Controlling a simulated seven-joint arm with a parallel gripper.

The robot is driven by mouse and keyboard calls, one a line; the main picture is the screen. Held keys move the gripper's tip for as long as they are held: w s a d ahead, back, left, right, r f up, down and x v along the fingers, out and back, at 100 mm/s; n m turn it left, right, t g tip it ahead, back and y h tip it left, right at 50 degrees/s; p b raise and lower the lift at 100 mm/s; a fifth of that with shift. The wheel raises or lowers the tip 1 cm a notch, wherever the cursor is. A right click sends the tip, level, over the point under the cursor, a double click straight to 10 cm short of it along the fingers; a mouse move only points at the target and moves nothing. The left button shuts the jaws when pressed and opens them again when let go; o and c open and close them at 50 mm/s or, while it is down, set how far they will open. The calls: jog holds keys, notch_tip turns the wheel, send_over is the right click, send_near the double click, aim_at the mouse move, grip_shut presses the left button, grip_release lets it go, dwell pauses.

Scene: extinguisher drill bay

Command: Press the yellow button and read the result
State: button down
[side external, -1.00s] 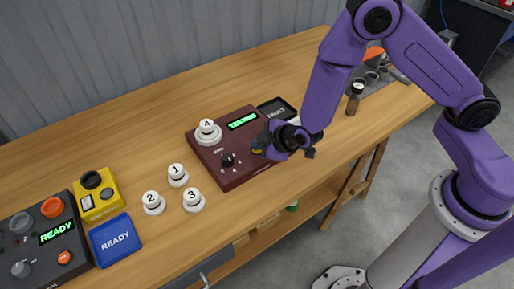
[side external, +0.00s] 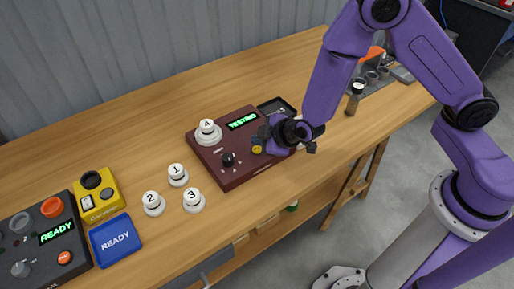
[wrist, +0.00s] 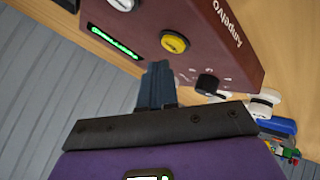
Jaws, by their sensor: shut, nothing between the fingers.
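The dark red box (side external: 240,170) sits on the bench. Its yellow button (side external: 257,149) is uncovered in the side view and shows whole in the wrist view (wrist: 174,42). The green display (side external: 242,121) is lit, but its word is too blurred to read surely; in the wrist view (wrist: 112,42) it is slanted and unreadable. My gripper (side external: 264,134) is just beside the button. In the wrist view its shut, empty fingers (wrist: 158,72) are below the button and look apart from it. A numbered white piece 4 (side external: 207,131) stands on the box.
A black knob (side external: 228,159) is on the box. White pieces 1 (side external: 177,174), 2 (side external: 152,203) and 3 (side external: 193,200) stand left of it. A blue READY tray (side external: 115,240) and yellow device (side external: 98,193) are farther left. A black tray (side external: 276,106) lies behind my gripper.

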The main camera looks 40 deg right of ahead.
aim_at(259, 151)
jog(key=shift+r, duration=2.45)
jog(key=shift+s+a, duration=0.1)
jog(key=s+a+r+n+g+y, duration=0.1)
jog(key=s+r+g+y, duration=0.2)
jog(key=s, duration=0.5)
jog(key=s+r+g, duration=0.3)
jog(key=s+r, duration=0.2)
jog(key=s, duration=0.3)
jog(key=s+d+r+g+h, duration=0.1)
jog(key=s+d+r+h, duration=0.1)
jog(key=s+d, duration=0.4)
jog(key=s+d+r+g+h, duration=0.1)
jog(key=s+d+r+h, duration=0.1)
jog(key=s+d, duration=0.4)
jog(key=d+r, duration=0.1)
jog(key=d, duration=0.3)
jog(key=shift+s+g, duration=0.2)
jog(key=shift+g, duration=0.2)
